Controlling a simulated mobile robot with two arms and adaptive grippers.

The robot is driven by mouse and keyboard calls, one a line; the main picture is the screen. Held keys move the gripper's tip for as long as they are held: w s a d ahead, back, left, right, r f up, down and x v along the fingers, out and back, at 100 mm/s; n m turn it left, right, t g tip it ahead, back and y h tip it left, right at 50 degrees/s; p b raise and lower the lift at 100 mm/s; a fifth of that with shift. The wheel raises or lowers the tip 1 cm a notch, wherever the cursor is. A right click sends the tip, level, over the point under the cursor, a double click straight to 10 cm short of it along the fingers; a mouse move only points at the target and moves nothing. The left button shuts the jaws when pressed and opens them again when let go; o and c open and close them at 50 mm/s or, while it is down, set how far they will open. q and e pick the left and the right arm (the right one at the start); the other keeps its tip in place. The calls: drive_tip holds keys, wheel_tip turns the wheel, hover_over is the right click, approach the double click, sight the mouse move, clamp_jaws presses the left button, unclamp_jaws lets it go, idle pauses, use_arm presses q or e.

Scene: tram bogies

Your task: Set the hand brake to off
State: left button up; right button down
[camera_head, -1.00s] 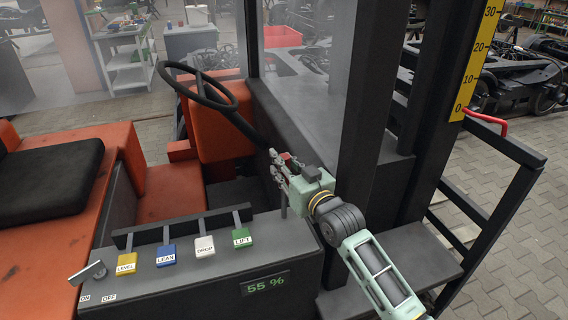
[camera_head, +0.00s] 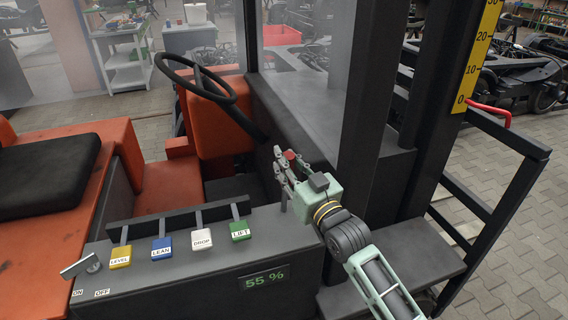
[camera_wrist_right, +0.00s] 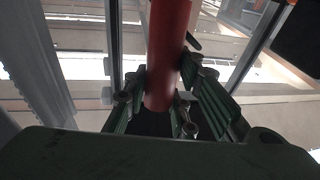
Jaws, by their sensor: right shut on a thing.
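The hand brake lever has a red grip (camera_head: 290,155), whose top shows at my right gripper (camera_head: 281,167), beside the right end of the forklift's console. In the right wrist view the red grip (camera_wrist_right: 166,50) stands between the green fingers of my right gripper (camera_wrist_right: 160,95), which are closed around it. The fingers hide part of the grip, and the lever's lower end is hard to make out. My left gripper is not in view.
The console (camera_head: 190,275) carries LEVEL, LEAN, DROP and LIFT levers. A grey switch (camera_head: 80,265) sits by the ON and OFF labels at its left end. A black post (camera_head: 362,100) stands close to the right of my gripper. The steering wheel (camera_head: 195,80) is beyond.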

drive_tip(key=s+d+f+n+t+y+b, duration=0.1)
drive_tip(key=s+d+f+t+y+b, duration=0.1)
drive_tip(key=s+b, duration=0.4)
drive_tip(key=shift+s+f+t+y+b, duration=0.35)
drive_tip(key=shift+f+t+b, duration=0.2)
drive_tip(key=shift+b, duration=0.95)
drive_tip(key=c, duration=1.8)
unclamp_jaws()
drive_tip(key=o, duration=0.3)
drive_tip(key=shift+s+d+r, duration=0.1)
drive_tip(key=shift+d+r, duration=0.05)
drive_tip(key=shift+o, duration=0.2)
drive_tip(key=v, duration=1.2)
